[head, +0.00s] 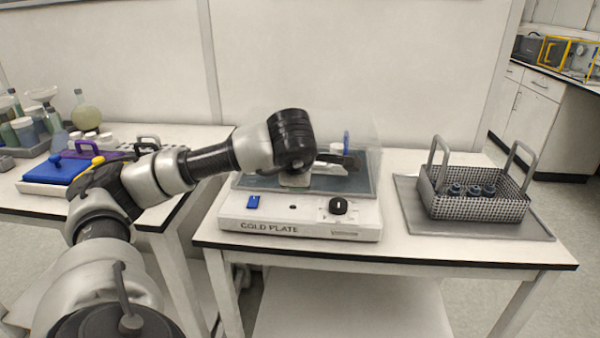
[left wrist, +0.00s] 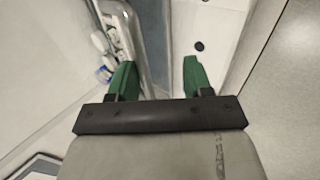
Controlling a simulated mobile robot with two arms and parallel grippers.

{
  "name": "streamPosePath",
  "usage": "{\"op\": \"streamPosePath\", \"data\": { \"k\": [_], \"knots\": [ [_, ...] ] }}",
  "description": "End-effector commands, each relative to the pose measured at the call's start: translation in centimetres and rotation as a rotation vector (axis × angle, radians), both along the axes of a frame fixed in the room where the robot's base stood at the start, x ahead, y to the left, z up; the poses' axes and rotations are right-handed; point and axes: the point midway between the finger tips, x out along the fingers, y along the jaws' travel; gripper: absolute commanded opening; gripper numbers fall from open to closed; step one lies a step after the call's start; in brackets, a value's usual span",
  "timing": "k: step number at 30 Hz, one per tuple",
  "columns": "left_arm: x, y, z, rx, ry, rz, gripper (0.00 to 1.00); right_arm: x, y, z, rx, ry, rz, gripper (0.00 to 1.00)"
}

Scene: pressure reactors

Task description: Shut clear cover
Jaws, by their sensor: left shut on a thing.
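The cold plate (head: 300,230) is a white unit on the middle table, with its name on the front, a blue button and a black knob. The see-through clear cover (head: 364,128) stands over its grey top; its exact tilt is hard to make out. My left gripper (head: 338,163) reaches over the front of the plate and is shut on the cover's front part, which is mostly hidden by my arm. In the left wrist view its green fingertips (left wrist: 158,78) show on either side of a dark strip, beside the black knob (left wrist: 199,46). My right gripper is out of view.
A mesh basket (head: 474,205) with two upright handles and several dark vials stands on a grey mat at right. The left table (head: 195,145) carries bottles, a blue box and a rack. A gap separates the tables.

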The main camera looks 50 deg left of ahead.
Motion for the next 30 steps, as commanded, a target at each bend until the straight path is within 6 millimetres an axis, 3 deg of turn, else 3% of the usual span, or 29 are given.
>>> {"op": "streamPosePath", "data": {
  "k": [13,19,30],
  "knots": [
    [-4.2,-3.8,6.6,0.001,-0.008,-0.007,0.38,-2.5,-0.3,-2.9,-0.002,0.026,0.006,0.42],
    [-4.9,-4.3,7.6,0.002,-0.009,-0.005,0.38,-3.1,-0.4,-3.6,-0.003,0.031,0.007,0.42],
    [-5.0,-4.3,7.6,0.001,-0.009,-0.003,0.38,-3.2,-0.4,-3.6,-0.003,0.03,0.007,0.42]
  ]
}}
